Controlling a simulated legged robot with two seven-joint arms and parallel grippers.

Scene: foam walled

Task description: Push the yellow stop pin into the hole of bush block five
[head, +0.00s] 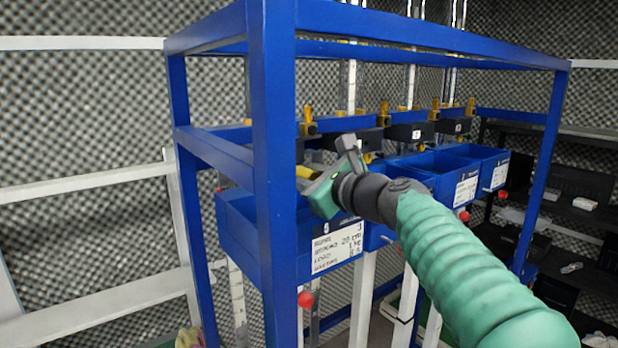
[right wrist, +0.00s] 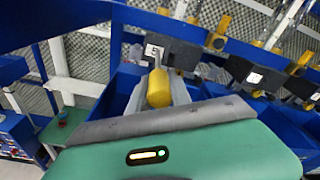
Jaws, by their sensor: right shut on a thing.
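My right gripper (head: 322,165) reaches in from the right at the front of the blue rack and is shut on the yellow stop pin (head: 304,172). In the right wrist view the pin (right wrist: 158,92) lies between the two grey fingers of the gripper (right wrist: 157,84), its far end pointing at a black bush block (right wrist: 176,51) with a small white number label, which looks like a five. A gap or contact between pin and block cannot be told, and the hole is hidden. My left gripper is not in view.
A blue post (head: 276,200) stands just left of the gripper. A blue bin (head: 236,215) with a white label (head: 337,246) sits below it. Other black blocks (head: 409,132) with yellow parts line the rail to the right. A red ball (head: 305,299) hangs below.

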